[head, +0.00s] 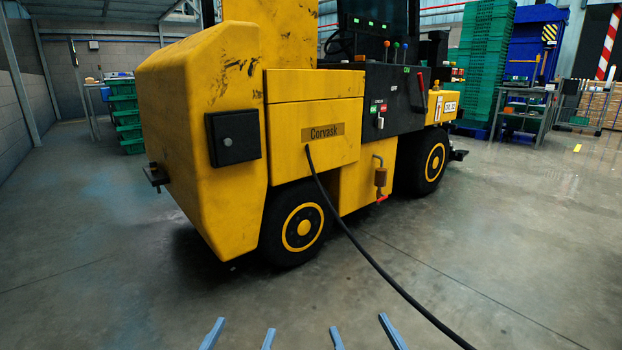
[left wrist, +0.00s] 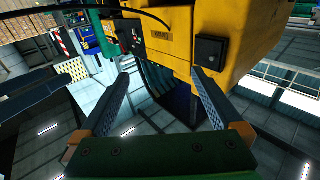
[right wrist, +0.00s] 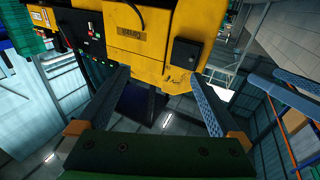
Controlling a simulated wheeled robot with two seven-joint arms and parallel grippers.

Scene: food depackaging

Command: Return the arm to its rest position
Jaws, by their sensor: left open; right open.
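My left gripper (head: 246,325) and my right gripper (head: 358,322) show only as blue fingertips at the bottom edge of the head view. Both are open, with a wide gap between the fingers. In the left wrist view my left gripper (left wrist: 161,73) has its two fingers spread with nothing between them. In the right wrist view my right gripper (right wrist: 159,70) is also spread and empty. Both grippers are apart from the yellow vehicle (head: 200,110), which shows beyond them. The arm links are out of view in the head view.
The vehicle carries a "Corvask" plate (head: 323,133) and a black box (head: 233,137). A black cable (head: 375,262) runs from its side down to the lower right. Green crates (head: 484,65) and a workbench (head: 520,105) stand behind right. Grey floor (head: 520,240) is clear at the right.

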